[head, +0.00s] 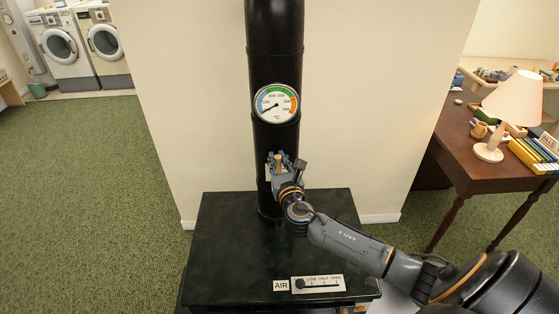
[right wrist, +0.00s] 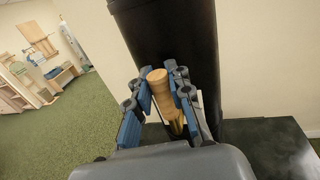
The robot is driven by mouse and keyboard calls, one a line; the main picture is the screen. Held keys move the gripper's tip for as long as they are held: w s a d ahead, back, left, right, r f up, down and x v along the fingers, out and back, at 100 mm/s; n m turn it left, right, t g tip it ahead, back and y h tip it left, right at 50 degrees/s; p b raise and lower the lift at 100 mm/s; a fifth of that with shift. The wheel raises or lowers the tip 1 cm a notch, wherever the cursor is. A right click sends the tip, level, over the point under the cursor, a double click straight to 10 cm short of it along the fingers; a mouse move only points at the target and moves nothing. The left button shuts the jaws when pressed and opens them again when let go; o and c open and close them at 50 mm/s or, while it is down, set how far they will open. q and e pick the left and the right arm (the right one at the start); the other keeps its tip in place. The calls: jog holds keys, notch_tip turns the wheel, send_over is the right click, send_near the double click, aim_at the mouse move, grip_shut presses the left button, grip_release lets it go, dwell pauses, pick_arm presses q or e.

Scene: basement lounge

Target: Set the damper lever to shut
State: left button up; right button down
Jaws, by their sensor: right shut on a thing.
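The damper lever (head: 278,160) has a light wooden handle and sits low on the front of the black stovepipe (head: 274,60). My right gripper (head: 280,161) is shut on this handle, with one finger on each side. In the right wrist view the turned wooden handle (right wrist: 157,88) stands between the blue finger pads, with a brass-coloured part below it. A pale plate behind the lever is mostly hidden by the gripper, and its markings cannot be read. My left gripper is not in view.
A round dial thermometer (head: 277,103) is on the pipe above the lever. The dark stove top (head: 235,245) lies below, with an AIR slider plate (head: 322,284) at its front edge. A wooden desk (head: 460,150) with a lamp (head: 506,105) stands right. Green carpet is clear at left.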

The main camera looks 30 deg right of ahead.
jog(key=shift+s+d+f+m+b, duration=0.2)
jog(key=shift+d+f+m+b, duration=0.25)
jog(key=shift+b, duration=0.35)
jog(key=s+d+f+m+h+b, duration=0.4)
jog(key=d+f+m+b, duration=0.2)
jog(key=m+b, duration=1.3)
jog(key=shift+d+f+b, duration=0.2)
jog(key=shift+f+b, duration=0.35)
jog(key=shift+f, duration=0.4)
jog(key=shift+m, duration=0.25)
jog(key=c, duration=1.2)
grip_release()
jog(key=shift+a, duration=0.15)
jog(key=shift+s+h, duration=0.1)
jog(key=shift+h, duration=0.2)
